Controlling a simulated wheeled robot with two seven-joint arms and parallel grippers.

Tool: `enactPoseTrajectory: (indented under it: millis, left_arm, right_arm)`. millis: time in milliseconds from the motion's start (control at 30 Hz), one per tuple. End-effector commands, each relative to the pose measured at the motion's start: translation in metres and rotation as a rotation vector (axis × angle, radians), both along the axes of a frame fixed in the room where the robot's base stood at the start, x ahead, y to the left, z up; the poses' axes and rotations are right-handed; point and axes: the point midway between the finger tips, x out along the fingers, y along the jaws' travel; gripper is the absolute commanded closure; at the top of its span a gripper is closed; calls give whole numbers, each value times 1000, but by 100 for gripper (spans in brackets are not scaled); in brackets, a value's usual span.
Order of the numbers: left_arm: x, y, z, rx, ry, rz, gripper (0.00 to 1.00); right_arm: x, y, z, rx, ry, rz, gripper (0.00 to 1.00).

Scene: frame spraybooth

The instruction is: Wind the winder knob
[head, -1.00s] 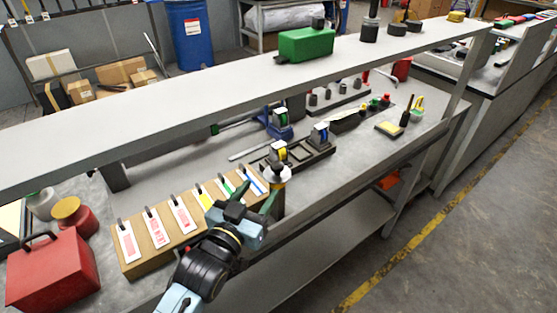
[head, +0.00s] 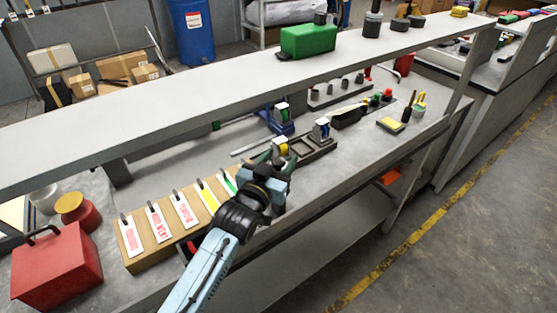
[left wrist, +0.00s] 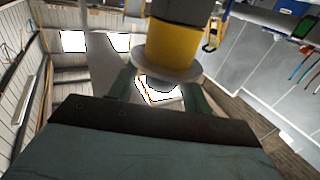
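In the left wrist view a yellow cylinder (left wrist: 172,45) with a pale grey disc (left wrist: 190,72) at its end stands just past my left gripper (left wrist: 161,86). A small dark rounded part (left wrist: 158,84), possibly the winder knob, shows beneath the disc between the two fingers. The fingers stand apart on either side, with a gap visible, so the gripper looks open. In the head view my left gripper (head: 272,162) is over the bench at the right end of the tag box and hides the winder. My right gripper is not in view.
A wooden box with coloured tags (head: 180,222) lies close left of my arm. Tape-like dispensers (head: 320,130) and a black tray (head: 306,150) stand just beyond the gripper. A long grey shelf (head: 215,95) runs above the bench. A red box (head: 58,268) stands at left.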

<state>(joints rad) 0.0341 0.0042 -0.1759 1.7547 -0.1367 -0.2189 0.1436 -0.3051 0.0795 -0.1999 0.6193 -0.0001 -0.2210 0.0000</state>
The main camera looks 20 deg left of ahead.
Motion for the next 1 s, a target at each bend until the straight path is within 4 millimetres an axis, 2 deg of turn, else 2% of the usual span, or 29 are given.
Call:
enactPoseTrajectory:
  millis: [33,300,1000]
  left_arm:
    - [0,0,0,0,0,0,58]
    - [0,0,0,0,0,0,92]
    - [0,0,2,0,-3,140,92]
  right_arm:
    - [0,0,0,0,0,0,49]
    - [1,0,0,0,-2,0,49]
    - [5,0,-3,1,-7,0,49]
